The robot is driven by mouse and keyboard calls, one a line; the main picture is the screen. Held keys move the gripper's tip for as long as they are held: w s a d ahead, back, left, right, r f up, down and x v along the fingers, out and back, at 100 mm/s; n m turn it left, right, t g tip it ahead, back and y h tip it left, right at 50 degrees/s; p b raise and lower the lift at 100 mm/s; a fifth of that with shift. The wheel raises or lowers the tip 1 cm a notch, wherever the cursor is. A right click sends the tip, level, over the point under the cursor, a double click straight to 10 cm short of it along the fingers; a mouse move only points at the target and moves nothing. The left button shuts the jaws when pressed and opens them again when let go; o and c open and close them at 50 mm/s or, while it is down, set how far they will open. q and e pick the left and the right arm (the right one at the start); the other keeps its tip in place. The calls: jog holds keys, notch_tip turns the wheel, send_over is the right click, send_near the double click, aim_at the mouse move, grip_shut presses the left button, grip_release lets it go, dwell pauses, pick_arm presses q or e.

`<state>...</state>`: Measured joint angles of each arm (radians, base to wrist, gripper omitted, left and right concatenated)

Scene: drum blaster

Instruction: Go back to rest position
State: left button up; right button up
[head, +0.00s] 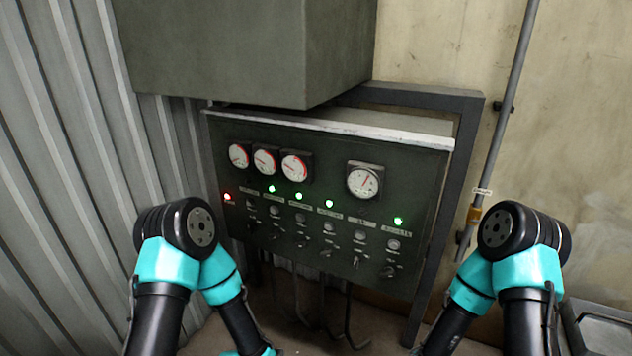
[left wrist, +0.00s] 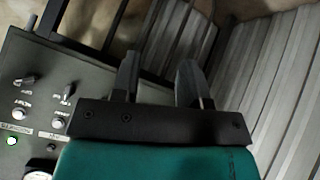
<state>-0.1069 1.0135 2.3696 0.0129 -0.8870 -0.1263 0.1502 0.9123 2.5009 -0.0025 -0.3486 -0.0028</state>
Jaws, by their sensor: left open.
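My left gripper (left wrist: 157,80) shows in the left wrist view with its two dark fingers apart and nothing between them. The control panel (left wrist: 30,85) with knobs and buttons lies to its left there, and corrugated metal lies behind it to the right. In the head view both of my arms are bent at the lower left and lower right, and neither gripper can be made out. The dark control panel (head: 326,215) stands between the arms, with several gauges, lights and knobs. One light at its left is red (head: 227,196); the others are green.
A large grey box (head: 220,50) overhangs the panel. A corrugated metal wall (head: 75,140) is at the left. A vertical pipe (head: 500,120) runs along the stained wall at the right. Cables hang below the panel. A grey metal tray (head: 600,320) is at the lower right.

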pick_arm(q)
jog(key=s+a+f+n+g, duration=0.2)
jog(key=s+a+g, duration=0.4)
jog(key=s, duration=0.8)
jog(key=a+n, duration=0.1)
jog(key=a, duration=0.2)
jog(key=shift+s+a+f+g, duration=0.3)
jog(key=shift+a+f+g, duration=0.05)
jog(key=shift+a+g, duration=0.05)
pick_arm(e)
jog(key=shift+c, duration=0.3)
dwell(0.4)
